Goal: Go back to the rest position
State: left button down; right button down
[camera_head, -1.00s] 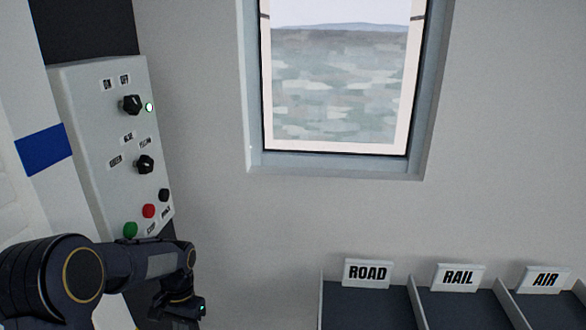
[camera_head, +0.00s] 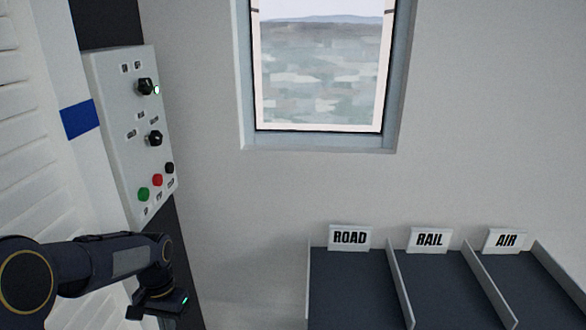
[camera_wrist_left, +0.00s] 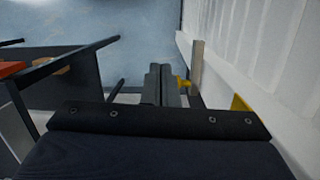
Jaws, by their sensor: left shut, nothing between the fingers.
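My left arm comes in from the lower left of the head view, and its wrist hangs in front of the wall below the control panel (camera_head: 135,130). The fingers of my left gripper (camera_wrist_left: 162,85) show in the left wrist view, shut together with nothing between them. In the head view the fingers cannot be made out. The gripper is apart from the panel, below its green, red and black buttons. My right gripper is not in view.
Three dark sorting lanes marked ROAD (camera_head: 350,238), RAIL (camera_head: 429,240) and AIR (camera_head: 506,240) stand at lower right. A window (camera_head: 320,70) is in the wall. The left wrist view shows a dark frame (camera_wrist_left: 60,52) at left and a white ribbed wall (camera_wrist_left: 250,50) at right.

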pick_arm(q)
jog(key=s+d+r+n+t+h, duration=0.2)
jog(key=s+d+r+t+h, duration=0.15)
jog(key=s+r, duration=0.7)
jog(key=s+d+n+t, duration=0.1)
jog(key=s+d+t, duration=0.2)
jog(key=s, duration=0.8)
jog(key=shift+d+r+n+t, duration=0.15)
jog(key=shift+d+n+t, duration=0.2)
jog(key=shift+t, duration=0.2)
dwell(0.5)
